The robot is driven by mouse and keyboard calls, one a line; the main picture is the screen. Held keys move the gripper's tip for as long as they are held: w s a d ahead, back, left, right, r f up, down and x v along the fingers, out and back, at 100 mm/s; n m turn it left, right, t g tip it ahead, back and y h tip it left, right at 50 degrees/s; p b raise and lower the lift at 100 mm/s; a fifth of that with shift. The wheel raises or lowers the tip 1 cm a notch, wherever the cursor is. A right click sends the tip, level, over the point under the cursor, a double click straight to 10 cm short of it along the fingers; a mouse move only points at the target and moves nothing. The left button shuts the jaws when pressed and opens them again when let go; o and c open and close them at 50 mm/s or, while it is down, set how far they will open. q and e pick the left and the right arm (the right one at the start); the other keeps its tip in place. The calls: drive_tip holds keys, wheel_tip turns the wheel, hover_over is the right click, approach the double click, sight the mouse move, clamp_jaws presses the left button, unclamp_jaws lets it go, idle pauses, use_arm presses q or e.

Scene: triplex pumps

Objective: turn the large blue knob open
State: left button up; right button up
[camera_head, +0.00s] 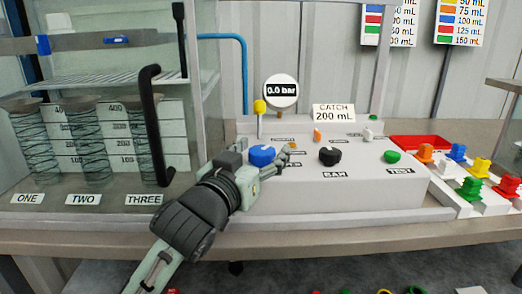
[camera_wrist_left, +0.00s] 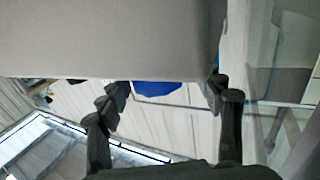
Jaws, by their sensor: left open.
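The large blue knob (camera_head: 262,154) sits on the left part of the light grey panel box, partly hidden by my left gripper. My left gripper (camera_head: 267,162) is open at the knob, with fingers on either side of it; contact cannot be told. In the left wrist view, the blue knob (camera_wrist_left: 157,88) shows between the spread fingertips of the left gripper (camera_wrist_left: 168,89), nearer the left finger. My right gripper is in neither view.
A yellow-topped lever (camera_head: 260,107) and a gauge reading 0.0 bar (camera_head: 281,91) stand behind the knob. A black knob (camera_head: 330,156) and green button (camera_head: 392,157) are to its right. A glass cabinet with a black handle (camera_head: 153,125) is at left.

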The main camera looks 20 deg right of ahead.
sight(261, 150)
use_arm(q)
wheel_tip(261, 150, up, 10)
idle(0.6)
